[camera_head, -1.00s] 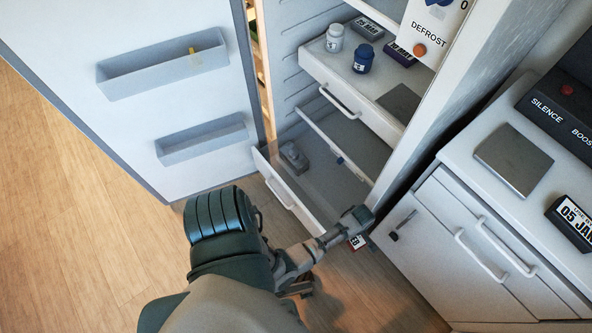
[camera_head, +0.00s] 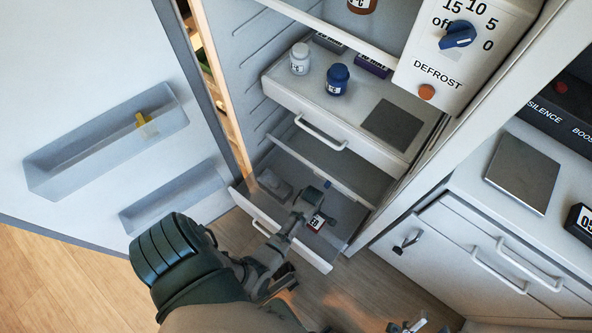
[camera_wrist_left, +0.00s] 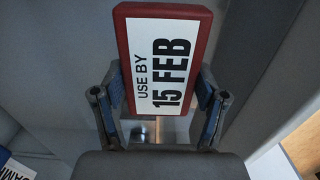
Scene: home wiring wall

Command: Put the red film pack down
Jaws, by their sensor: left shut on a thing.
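The red film pack (camera_head: 317,223) has a white label and sits at my left gripper (camera_head: 308,205), over or inside the open bottom drawer (camera_head: 315,257) of the fridge. Whether the pack touches the drawer floor cannot be told. My right gripper (camera_head: 417,326) shows only partly at the bottom edge of the head view; its state is unclear.
A grey pack (camera_head: 273,184) lies in the drawer's left part. A labelled pack (camera_wrist_left: 14,168) shows at the wrist view's left edge. The drawer's front wall is near my left arm. The fridge door (camera_head: 80,90) stands open at left; a white cabinet (camera_head: 470,245) stands at right.

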